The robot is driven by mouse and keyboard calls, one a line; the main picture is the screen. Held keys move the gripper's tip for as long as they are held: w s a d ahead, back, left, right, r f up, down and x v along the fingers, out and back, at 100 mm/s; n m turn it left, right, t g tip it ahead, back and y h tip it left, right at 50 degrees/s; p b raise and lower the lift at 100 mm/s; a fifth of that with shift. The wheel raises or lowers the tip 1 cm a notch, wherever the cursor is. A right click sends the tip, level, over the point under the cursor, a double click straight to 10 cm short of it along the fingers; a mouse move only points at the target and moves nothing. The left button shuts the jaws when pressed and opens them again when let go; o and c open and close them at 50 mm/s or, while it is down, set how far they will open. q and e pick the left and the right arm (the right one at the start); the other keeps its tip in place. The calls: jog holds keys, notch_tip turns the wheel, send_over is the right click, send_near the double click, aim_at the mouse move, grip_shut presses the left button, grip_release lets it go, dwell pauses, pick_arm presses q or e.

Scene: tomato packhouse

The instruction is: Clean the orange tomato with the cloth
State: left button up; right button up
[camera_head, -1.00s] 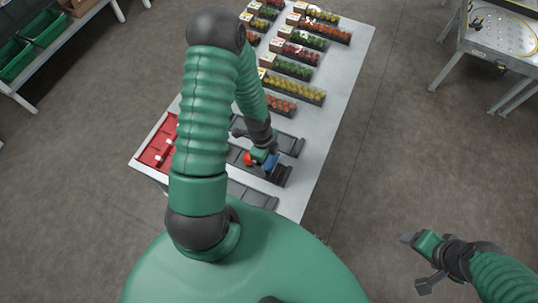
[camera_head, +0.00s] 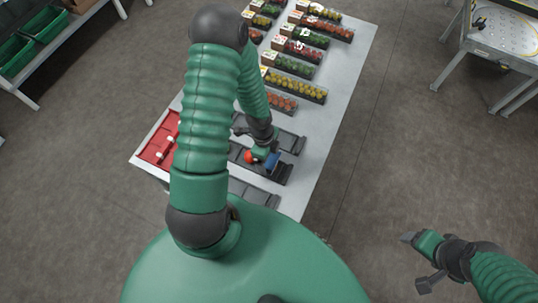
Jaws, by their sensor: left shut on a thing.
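The orange tomato (camera_head: 249,157) looks orange-red and rests at a dark tray (camera_head: 275,174) on the white table, just left of my left gripper. Part of the tray is hidden behind my left arm. My right gripper (camera_head: 416,262) is open and empty over the floor at lower right, away from the table.
The white table (camera_head: 326,130) holds several dark trays of red, green, yellow and orange tomatoes (camera_head: 297,87) at the back. A red tray (camera_head: 158,150) is at its left edge. A metal table (camera_head: 505,40) stands at upper right, and shelves with green crates (camera_head: 38,33) at upper left.

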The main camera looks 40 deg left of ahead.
pick_arm(q)
jog(key=shift+w, duration=0.15)
jog(key=shift+w+a, duration=0.2)
jog(key=shift+w, duration=0.65)
jog(key=shift+s, duration=0.15)
jog(key=shift+c, duration=0.5)
jog(key=shift+s+d+f+p, duration=0.1)
jog(key=shift+s+d+p, duration=0.05)
jog(key=shift+s, duration=0.55)
jog(key=shift+s+d+p, duration=0.15)
jog(key=shift+s, duration=0.55)
jog(key=shift+s+d, duration=0.35)
jog(key=shift+s, duration=0.25)
